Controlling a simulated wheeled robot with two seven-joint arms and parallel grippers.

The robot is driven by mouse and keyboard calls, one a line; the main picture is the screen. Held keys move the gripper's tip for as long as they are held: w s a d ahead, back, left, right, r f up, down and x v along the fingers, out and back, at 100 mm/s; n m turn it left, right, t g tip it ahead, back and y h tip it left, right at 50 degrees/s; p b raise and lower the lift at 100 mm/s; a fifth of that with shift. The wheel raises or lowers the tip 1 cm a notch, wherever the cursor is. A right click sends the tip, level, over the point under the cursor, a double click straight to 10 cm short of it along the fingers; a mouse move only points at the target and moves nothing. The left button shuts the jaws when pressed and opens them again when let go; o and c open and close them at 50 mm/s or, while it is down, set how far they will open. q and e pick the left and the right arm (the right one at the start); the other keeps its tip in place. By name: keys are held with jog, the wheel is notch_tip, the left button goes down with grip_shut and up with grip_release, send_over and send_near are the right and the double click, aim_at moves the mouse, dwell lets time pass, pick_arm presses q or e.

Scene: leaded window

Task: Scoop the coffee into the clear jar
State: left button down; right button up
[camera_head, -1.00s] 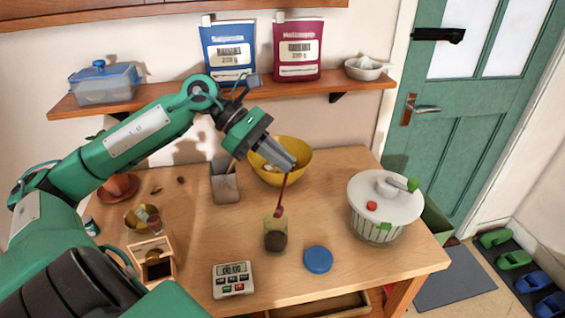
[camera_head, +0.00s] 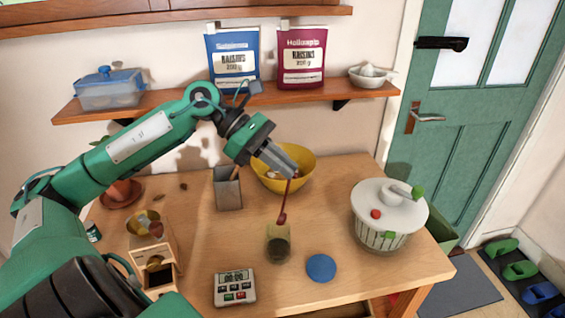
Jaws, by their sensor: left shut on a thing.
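My left gripper (camera_head: 292,172) is shut on the handle of a dark red scoop (camera_head: 283,212). The scoop hangs down with its bowl just above or at the mouth of the clear jar (camera_head: 279,233); I cannot tell whether it is inside the rim. The jar stands upright on the table with dark coffee (camera_head: 278,250) in its lower part. A wooden coffee grinder (camera_head: 152,262) with a bowl-like top and an open drawer stands at the left, partly behind my arm. My right gripper is not in view.
A blue lid (camera_head: 321,267) lies right of the jar, and a timer (camera_head: 235,287) in front. A white salad spinner (camera_head: 388,225) stands at the right. A yellow bowl (camera_head: 303,160) and a grey utensil holder (camera_head: 228,190) are behind. A shelf (camera_head: 190,106) runs above the table's back.

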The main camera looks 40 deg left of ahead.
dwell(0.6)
pick_arm(q)
notch_tip(320, 180, up, 5)
jog(key=p, duration=0.2)
jog(key=shift+p, duration=0.3)
jog(key=shift+f, duration=0.1)
dwell(0.4)
